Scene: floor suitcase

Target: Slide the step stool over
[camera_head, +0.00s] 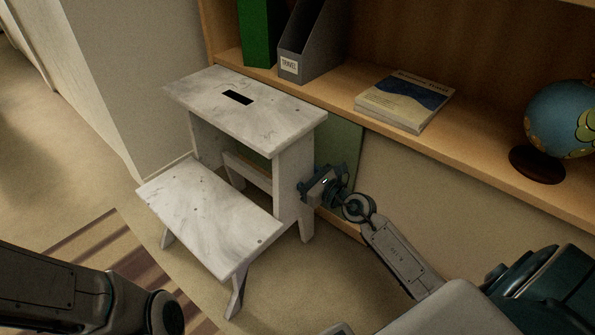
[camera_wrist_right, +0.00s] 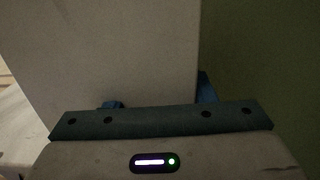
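The step stool (camera_head: 225,215) is pale, worn wood with two steps and a dark slot in its top. It stands upright on the carpet in front of the shelf. My right gripper (camera_head: 307,188) is at the stool's right side, at the rear upright below the top step. In the right wrist view the pale upright (camera_wrist_right: 120,50) fills much of the picture, close to the gripper (camera_wrist_right: 160,97). Two blue finger parts show apart; one is partly hidden behind the upright's edge, and the tips are hidden. My left arm shows at lower left, its gripper out of view.
Behind the stool, a wooden shelf (camera_head: 480,165) holds a grey file box (camera_head: 312,45), a book (camera_head: 405,98) and a globe (camera_head: 560,120). A wall corner stands to the left. A striped rug (camera_head: 105,250) lies at front left; carpet (camera_head: 60,165) beyond is clear.

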